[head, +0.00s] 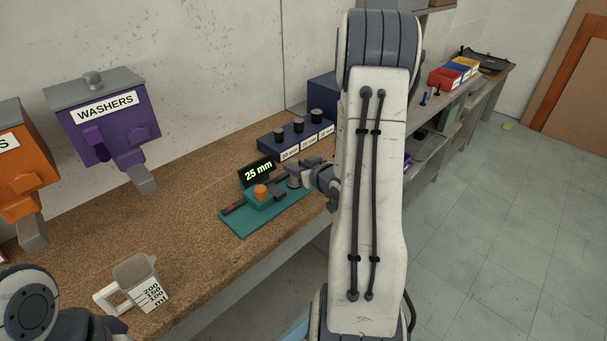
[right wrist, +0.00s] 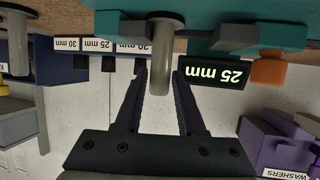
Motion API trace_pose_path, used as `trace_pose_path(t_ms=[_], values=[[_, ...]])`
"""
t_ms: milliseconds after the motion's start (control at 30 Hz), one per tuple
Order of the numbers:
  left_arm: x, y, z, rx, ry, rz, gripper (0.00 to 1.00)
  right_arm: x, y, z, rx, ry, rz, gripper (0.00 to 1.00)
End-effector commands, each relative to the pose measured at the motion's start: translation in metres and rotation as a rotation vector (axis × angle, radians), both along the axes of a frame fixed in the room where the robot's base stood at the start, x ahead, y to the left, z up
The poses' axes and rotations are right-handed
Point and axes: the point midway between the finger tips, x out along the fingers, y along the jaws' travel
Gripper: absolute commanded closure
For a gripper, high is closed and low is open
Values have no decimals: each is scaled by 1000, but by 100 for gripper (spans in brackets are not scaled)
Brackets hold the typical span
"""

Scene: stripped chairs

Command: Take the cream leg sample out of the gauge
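The cream leg sample (right wrist: 158,85) is a pale round post with a dark disc at its foot. It stands upright at the teal gauge (head: 234,223), whose black display (head: 257,171) reads 25 mm. My right gripper (head: 294,174) reaches the gauge from the right in the head view. In the head view the post is mostly hidden by the gripper. My left gripper is out of view.
An orange knob (head: 261,191) is on the gauge. Behind stands a navy rack (head: 268,142) with size labels. Another pale post (right wrist: 15,50) shows in the right wrist view. A purple washers bin (head: 115,130) and measuring jug (head: 137,280) are to the left.

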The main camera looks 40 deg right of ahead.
Motion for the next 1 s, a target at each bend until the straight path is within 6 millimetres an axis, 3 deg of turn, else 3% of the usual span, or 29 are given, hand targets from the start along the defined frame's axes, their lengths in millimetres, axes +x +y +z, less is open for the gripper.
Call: trace_pose_path(t_ms=[100, 300, 667, 800, 867, 900, 967, 1000], values=[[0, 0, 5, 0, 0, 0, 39, 19, -2, -7, 1, 1, 2, 62], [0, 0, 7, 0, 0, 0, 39, 37, -6, -15, 0, 0, -1, 62], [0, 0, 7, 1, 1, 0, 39, 42, -7, -17, -1, 0, -2, 62], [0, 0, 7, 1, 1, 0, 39, 42, -7, -17, -1, 0, -2, 100], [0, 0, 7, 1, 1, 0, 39, 42, -7, -17, -1, 0, -2, 100], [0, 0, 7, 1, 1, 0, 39, 42, -7, -16, -1, -1, -2, 81], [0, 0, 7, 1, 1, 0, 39, 42, -7, -16, -1, -1, -2, 100], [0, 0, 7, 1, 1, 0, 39, 42, -7, -16, -1, -1, -2, 100]])
